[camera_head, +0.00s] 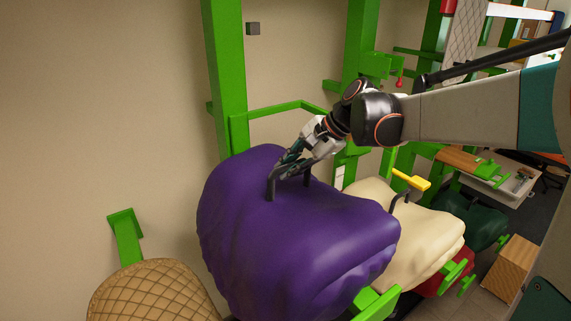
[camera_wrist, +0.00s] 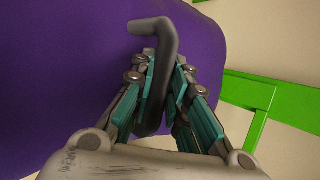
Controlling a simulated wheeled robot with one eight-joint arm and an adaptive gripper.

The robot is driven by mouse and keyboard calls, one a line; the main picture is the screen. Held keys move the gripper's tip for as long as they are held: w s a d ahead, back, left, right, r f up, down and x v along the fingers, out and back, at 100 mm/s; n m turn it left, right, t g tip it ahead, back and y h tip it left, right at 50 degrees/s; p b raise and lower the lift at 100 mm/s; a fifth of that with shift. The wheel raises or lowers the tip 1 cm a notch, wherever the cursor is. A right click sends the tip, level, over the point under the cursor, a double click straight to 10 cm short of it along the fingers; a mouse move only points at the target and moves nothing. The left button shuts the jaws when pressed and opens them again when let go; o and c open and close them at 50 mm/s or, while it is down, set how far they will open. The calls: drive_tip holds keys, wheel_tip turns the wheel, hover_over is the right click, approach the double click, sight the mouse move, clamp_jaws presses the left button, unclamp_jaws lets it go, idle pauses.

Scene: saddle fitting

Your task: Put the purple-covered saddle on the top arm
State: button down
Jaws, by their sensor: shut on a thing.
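The purple-covered saddle (camera_head: 290,235) fills the middle of the head view as a large lumpy bundle. A dark handle (camera_head: 270,187) stands up from its top. My gripper (camera_head: 288,172) is at this handle, reaching in from the upper right. In the wrist view, the purple cover (camera_wrist: 70,80) lies behind my gripper (camera_wrist: 167,66), whose teal-padded fingers are shut on the dark bent handle (camera_wrist: 155,40). A green arm end (camera_head: 378,303) shows at the saddle's lower right edge. I cannot tell whether the saddle rests on it, nor which green arm is the top one.
A cream-covered saddle (camera_head: 430,237) with a yellow-topped handle (camera_head: 410,180) sits close at the right. A dark green one (camera_head: 470,218) is beyond it. A tan quilted one (camera_head: 150,292) is at lower left. A green post (camera_head: 226,75) and rail (camera_head: 275,109) stand behind.

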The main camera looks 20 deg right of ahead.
drive_tip(key=shift+w, duration=0.1)
drive_tip(key=c, duration=1.5)
unclamp_jaws()
drive_tip(key=shift+o, duration=0.2)
